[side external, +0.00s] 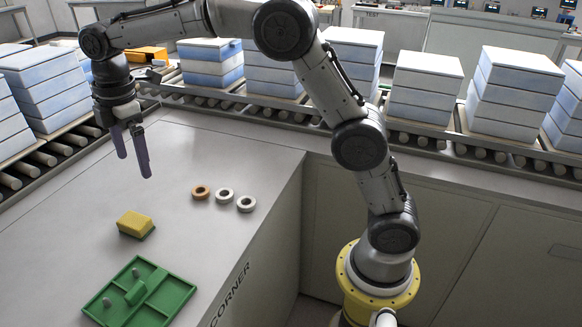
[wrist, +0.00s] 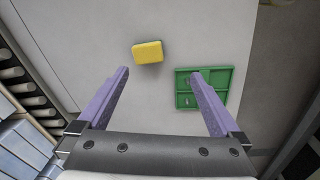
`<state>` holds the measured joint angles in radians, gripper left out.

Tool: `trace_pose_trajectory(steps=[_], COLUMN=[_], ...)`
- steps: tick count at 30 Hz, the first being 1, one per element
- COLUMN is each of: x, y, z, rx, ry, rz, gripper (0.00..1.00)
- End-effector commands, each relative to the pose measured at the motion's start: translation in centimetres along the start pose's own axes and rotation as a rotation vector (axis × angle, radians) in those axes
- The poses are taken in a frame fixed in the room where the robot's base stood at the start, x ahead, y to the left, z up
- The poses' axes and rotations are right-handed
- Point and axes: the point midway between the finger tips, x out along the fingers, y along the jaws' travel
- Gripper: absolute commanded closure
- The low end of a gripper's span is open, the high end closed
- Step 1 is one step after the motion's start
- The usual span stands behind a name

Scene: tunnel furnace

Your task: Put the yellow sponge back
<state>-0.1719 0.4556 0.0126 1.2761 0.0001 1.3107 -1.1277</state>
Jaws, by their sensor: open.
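The yellow sponge (side external: 135,223) lies on the grey worktop, with a green underside showing at its edge. It also shows in the wrist view (wrist: 148,52), ahead of my fingers and between their lines. My gripper (side external: 134,166) is open and empty, held above the worktop behind the sponge in the side view. Its two purple fingers stand wide apart in the wrist view (wrist: 160,74). A green tray (side external: 172,300) with compartments and grey pegs lies in front of the sponge. In the wrist view the tray (wrist: 226,98) is partly hidden by the right finger.
Three rings, one copper-coloured (side external: 201,192) and two pale (side external: 224,196), lie on the worktop right of the sponge. A roller conveyor (side external: 290,108) with stacks of white and blue blocks (side external: 515,95) runs along the back. The worktop around the sponge is clear.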

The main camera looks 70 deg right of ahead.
Motion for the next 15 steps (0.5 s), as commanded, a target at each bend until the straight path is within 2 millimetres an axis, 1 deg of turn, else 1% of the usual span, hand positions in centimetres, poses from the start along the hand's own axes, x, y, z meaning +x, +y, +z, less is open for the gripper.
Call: trace_pose_trajectory(steps=[1,3,5,6,8,9,11,15], x=[-1.9,-3.6,-4.9,-5.6,-6.5,-6.9,-7.4,-7.5], y=[-1.5,-3.5,-5.5,-6.8,-8.8,-10.2,-12.4,-17.7], z=[1.4,3.0,4.4,5.3,6.7,7.6,8.9,11.8], rx=[0.073,0.181,0.271,0.333,0.425,0.484,0.576,0.787], ry=[0.012,0.028,0.044,0.055,0.074,0.088,0.110,0.167], rz=[0.025,0.055,0.079,0.095,0.118,0.133,0.155,0.200], gripper=[0.00,0.00,0.00,0.00,0.00,0.00,0.00,0.00])
